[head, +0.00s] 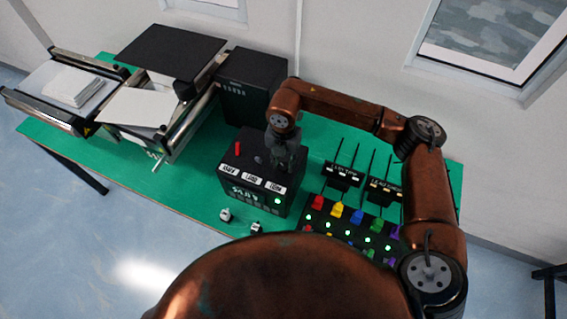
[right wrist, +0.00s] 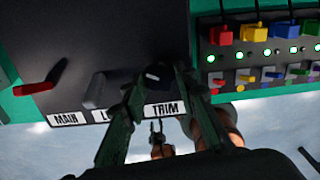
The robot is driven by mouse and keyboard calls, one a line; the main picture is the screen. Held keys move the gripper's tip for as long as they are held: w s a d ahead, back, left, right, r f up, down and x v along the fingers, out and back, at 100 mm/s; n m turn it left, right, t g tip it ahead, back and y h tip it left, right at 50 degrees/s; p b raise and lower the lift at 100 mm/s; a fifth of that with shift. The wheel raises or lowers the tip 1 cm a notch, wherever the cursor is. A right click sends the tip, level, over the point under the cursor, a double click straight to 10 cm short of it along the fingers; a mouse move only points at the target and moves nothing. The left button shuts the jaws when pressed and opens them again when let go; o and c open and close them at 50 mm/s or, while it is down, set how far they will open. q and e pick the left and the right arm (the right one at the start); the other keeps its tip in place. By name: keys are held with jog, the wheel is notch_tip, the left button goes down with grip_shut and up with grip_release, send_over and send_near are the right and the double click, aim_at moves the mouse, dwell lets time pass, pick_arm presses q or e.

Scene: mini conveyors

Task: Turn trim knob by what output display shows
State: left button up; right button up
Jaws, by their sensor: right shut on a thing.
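A black control box (head: 266,168) stands on the green table. Its white labels read MAIN, one partly hidden, and TRIM (right wrist: 165,109). The display (head: 250,194) on its front is lit with pale characters too small to read, with a green light beside it. My right gripper (head: 285,160) comes down over the box's right end. In the right wrist view its fingers are shut on the trim knob (right wrist: 156,73), above the TRIM label; they hide most of the knob. A small dark pronged shape on a copper link, likely my left gripper (right wrist: 157,128), shows low in that view.
A red lever (right wrist: 34,88) stands by MAIN and a dark knob (right wrist: 97,90) in the middle. Right of the box is a panel with coloured switches (head: 338,212) and green lights. Conveyors (head: 165,110) stand left. Two small white-and-black pieces (head: 225,214) lie in front.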

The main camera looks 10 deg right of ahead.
aim_at(284, 166)
jog(key=shift+w+r, duration=0.2)
jog(key=shift+r, duration=0.05)
jog(key=o, duration=1.2)
jog(key=shift+s+f, duration=0.1)
jog(key=shift+f, duration=0.05)
jog(key=shift+c, duration=0.2)
notch_tip(284, 166, up, 12)
